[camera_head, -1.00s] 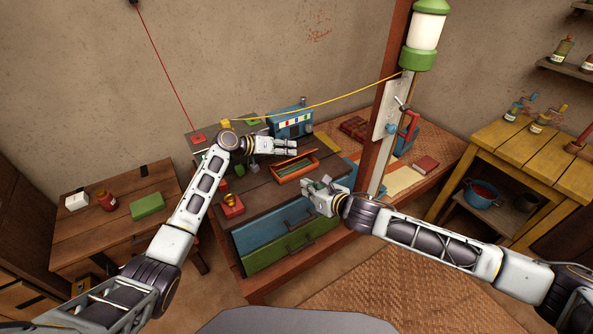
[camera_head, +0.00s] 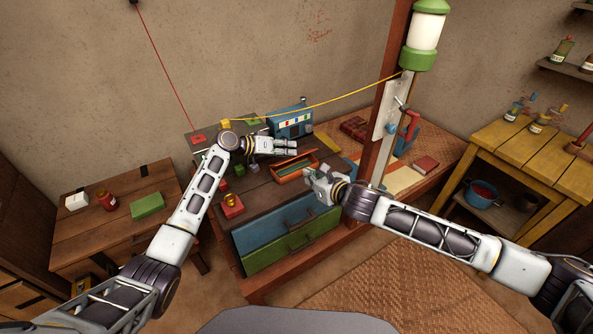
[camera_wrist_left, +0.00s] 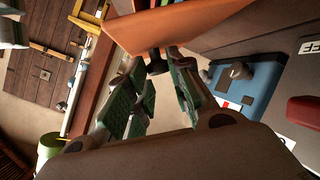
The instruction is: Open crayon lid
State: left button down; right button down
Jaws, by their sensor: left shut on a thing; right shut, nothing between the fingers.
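The orange crayon box (camera_head: 293,173) sits on the dark tabletop of the drawer cabinet, with dark and greenish crayons showing inside. Its orange lid (camera_wrist_left: 180,25) fills the top of the left wrist view as a flat panel. My left gripper (camera_head: 294,148) is at the box's back edge, and its fingers (camera_wrist_left: 165,62) are closed at the lid's edge. In the head view that gripper partly hides the lid, so its exact angle is hard to tell. My right gripper (camera_head: 308,178) is shut and empty just in front of the box's right end.
A blue case (camera_head: 291,123) stands behind the box. A red block (camera_head: 232,207) with a yellow top is at the table's front left. A wooden post (camera_head: 385,110) with a lamp rises at the right. Blue and green drawers (camera_head: 280,250) lie below.

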jog(key=shift+x, duration=4.55)
jog(key=shift+w+r, duration=0.1)
jog(key=shift+r, duration=0.05)
pick_arm(q)
jog(key=shift+f, duration=0.1)
pick_arm(e)
jog(key=shift+w+a+r, duration=0.15)
jog(key=shift+w+r, duration=0.15)
jog(key=shift+r, duration=0.2)
pick_arm(q)
jog(key=shift+s+d+f, duration=0.1)
jog(key=shift+s+d, duration=0.05)
pick_arm(e)
jog(key=shift+r, duration=0.2)
pick_arm(q)
jog(key=c, duration=1.3)
grip_release()
jog(key=shift+f, duration=0.1)
pick_arm(e)
jog(key=shift+a, duration=0.1)
pick_arm(q)
jog(key=shift+o, duration=0.2)
pick_arm(e)
jog(key=shift+r, duration=0.1)
